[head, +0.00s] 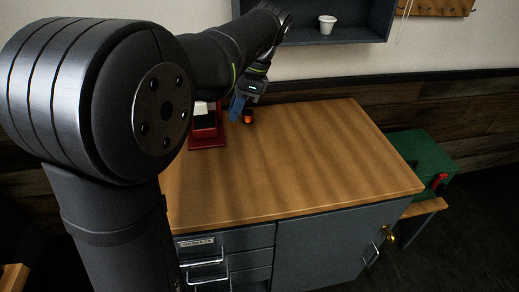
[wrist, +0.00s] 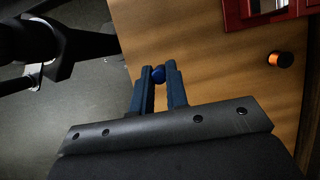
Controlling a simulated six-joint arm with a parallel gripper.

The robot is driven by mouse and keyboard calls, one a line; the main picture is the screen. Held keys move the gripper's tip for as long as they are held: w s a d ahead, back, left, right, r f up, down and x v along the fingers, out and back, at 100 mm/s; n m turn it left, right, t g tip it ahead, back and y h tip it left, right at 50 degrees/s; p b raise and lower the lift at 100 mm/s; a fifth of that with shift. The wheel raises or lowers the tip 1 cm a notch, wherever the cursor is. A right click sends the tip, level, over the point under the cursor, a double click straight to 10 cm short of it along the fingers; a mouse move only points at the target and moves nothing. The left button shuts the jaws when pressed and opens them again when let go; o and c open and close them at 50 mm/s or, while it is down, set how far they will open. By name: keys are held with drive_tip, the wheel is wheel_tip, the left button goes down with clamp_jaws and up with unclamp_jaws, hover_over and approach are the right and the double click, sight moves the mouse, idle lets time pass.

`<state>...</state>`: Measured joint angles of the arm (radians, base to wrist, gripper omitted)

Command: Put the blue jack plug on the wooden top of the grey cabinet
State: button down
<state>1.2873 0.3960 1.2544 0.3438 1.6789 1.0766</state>
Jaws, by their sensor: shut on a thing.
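My gripper (wrist: 158,76) is shut on the blue jack plug (wrist: 158,73); the plug's rounded blue end shows between the blue fingertips in the wrist view. In the head view my gripper (head: 236,108) is over the back left part of the wooden top (head: 300,160) of the grey cabinet (head: 320,248). There the plug cannot be told apart from the blue fingers. In the wrist view the plug shows against the wooden top (wrist: 215,60), near its edge. I cannot tell whether the plug touches the wood.
A red machine (head: 207,132) stands left of my gripper. A small black and orange piece (head: 247,118) lies just right of it, also in the wrist view (wrist: 280,59). The wooden top's middle and right are clear. A green box (head: 418,152) stands beyond the right edge.

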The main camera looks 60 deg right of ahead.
wheel_tip(320, 180, down, 10)
hover_over(210, 168)
wheel_tip(210, 168, down, 7)
drive_tip(key=shift+f, duration=1.95)
drive_tip(key=shift+f, duration=0.15)
drive_tip(key=c, duration=1.4)
unclamp_jaws()
drive_tip(key=v, duration=1.2)
drive_tip(key=shift+r, duration=0.2)
